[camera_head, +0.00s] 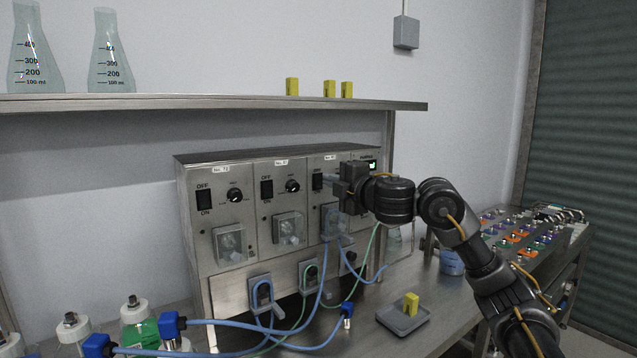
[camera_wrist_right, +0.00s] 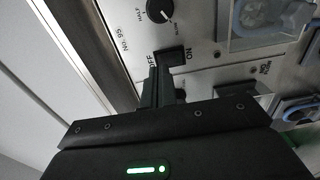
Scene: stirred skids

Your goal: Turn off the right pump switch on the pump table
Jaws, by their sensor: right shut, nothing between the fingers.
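The steel pump unit (camera_head: 243,245) stands on the table, with a row of black rocker switches marked OFF above ON. The left switch (camera_head: 204,199) and the middle switch (camera_head: 266,189) are uncovered. The right pump switch (camera_head: 318,182) is partly behind my right gripper (camera_head: 332,179). In the right wrist view, the shut, empty fingers (camera_wrist_right: 156,75) are at the switch (camera_wrist_right: 174,54), between its OFF and ON labels. I cannot tell whether they touch it or which way the rocker is tilted. My left gripper is not in view.
Blue and green tubes (camera_head: 232,324) loop in front of the pumps. A grey tray (camera_head: 389,322) with a yellow block (camera_head: 411,304) lies on the table. A shelf (camera_head: 220,102) with flasks (camera_head: 110,62) and yellow blocks runs above the unit. Capped bottles (camera_head: 139,325) stand front left.

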